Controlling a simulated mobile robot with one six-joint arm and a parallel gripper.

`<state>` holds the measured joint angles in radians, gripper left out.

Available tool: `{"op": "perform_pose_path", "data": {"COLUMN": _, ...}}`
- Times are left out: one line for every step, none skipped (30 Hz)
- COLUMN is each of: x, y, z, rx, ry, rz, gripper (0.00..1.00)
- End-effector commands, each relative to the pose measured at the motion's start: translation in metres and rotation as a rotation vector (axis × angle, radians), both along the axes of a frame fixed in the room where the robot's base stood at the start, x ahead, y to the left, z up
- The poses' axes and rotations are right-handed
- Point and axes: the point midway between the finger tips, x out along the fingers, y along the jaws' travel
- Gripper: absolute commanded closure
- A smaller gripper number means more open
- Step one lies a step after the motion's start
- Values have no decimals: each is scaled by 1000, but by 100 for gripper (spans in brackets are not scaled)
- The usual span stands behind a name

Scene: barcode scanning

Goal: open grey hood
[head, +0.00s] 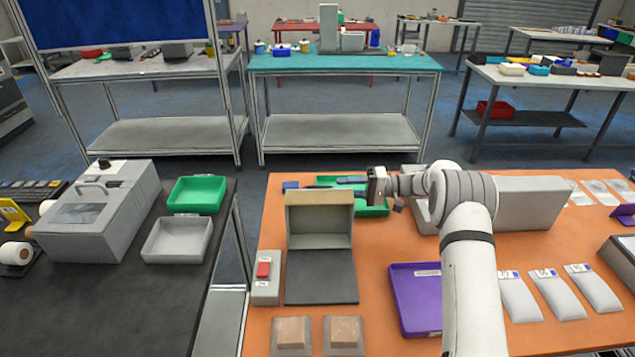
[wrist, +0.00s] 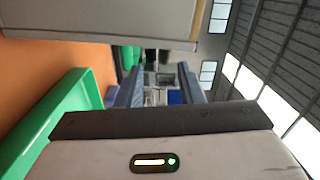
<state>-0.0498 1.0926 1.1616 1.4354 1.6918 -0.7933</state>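The grey hood (head: 320,222) stands raised on the orange table, with its beige hollow inside facing the front and a dark flat base plate (head: 321,284) in front of it. My gripper (head: 325,186) is just behind the hood's top edge, with its dark fingers pointing left above a green tray. In the wrist view my gripper (wrist: 157,70) shows two separated fingers with nothing between them. A grey panel with a tan edge, which looks like the hood (wrist: 110,16), fills the top of that view. I cannot tell whether the gripper touches the hood.
The green tray (head: 376,210) lies behind the hood. A grey box with a red button (head: 263,269) stands left of the base plate. A purple tray (head: 412,312) and white packets (head: 555,293) are to the right. A grey machine (head: 128,222) stands on the dark left table.

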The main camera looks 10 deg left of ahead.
Motion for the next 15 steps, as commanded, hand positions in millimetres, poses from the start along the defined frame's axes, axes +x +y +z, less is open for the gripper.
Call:
{"op": "perform_pose_path", "data": {"x": -1, "y": 4, "z": 1, "rx": 17, "ry": -2, "rz": 8, "gripper": 66}}
{"op": "perform_pose_path", "data": {"x": -2, "y": 7, "z": 2, "rx": 23, "ry": -2, "rz": 10, "gripper": 66}}
{"op": "perform_pose_path", "data": {"x": -4, "y": 11, "z": 3, "rx": 29, "ry": -3, "rz": 13, "gripper": 66}}
{"op": "perform_pose_path", "data": {"x": -5, "y": 16, "z": 4, "rx": 30, "ry": -4, "rz": 15, "gripper": 66}}
{"op": "perform_pose_path", "data": {"x": -6, "y": 20, "z": 4, "rx": 30, "ry": -4, "rz": 16, "gripper": 66}}
{"op": "perform_pose_path", "data": {"x": -8, "y": 26, "z": 4, "rx": 29, "ry": -4, "rz": 17, "gripper": 66}}
{"op": "perform_pose_path", "data": {"x": -9, "y": 31, "z": 5, "rx": 29, "ry": -4, "rz": 18, "gripper": 66}}
{"op": "perform_pose_path", "data": {"x": -11, "y": 37, "z": 5, "rx": 29, "ry": -4, "rz": 20, "gripper": 66}}
{"op": "perform_pose_path", "data": {"x": -13, "y": 44, "z": 5, "rx": 29, "ry": -3, "rz": 21, "gripper": 66}}
{"op": "perform_pose_path", "data": {"x": -14, "y": 49, "z": 5, "rx": 28, "ry": -3, "rz": 20, "gripper": 66}}
{"op": "perform_pose_path", "data": {"x": -15, "y": 54, "z": 5, "rx": 27, "ry": -2, "rz": 20, "gripper": 66}}
{"op": "perform_pose_path", "data": {"x": -17, "y": 60, "z": 4, "rx": 27, "ry": -2, "rz": 21, "gripper": 66}}
{"op": "perform_pose_path", "data": {"x": -18, "y": 65, "z": 4, "rx": 27, "ry": -2, "rz": 22, "gripper": 66}}
{"op": "perform_pose_path", "data": {"x": -19, "y": 68, "z": 4, "rx": 27, "ry": -2, "rz": 22, "gripper": 66}}
{"op": "perform_pose_path", "data": {"x": -20, "y": 73, "z": 3, "rx": 27, "ry": -3, "rz": 22, "gripper": 66}}
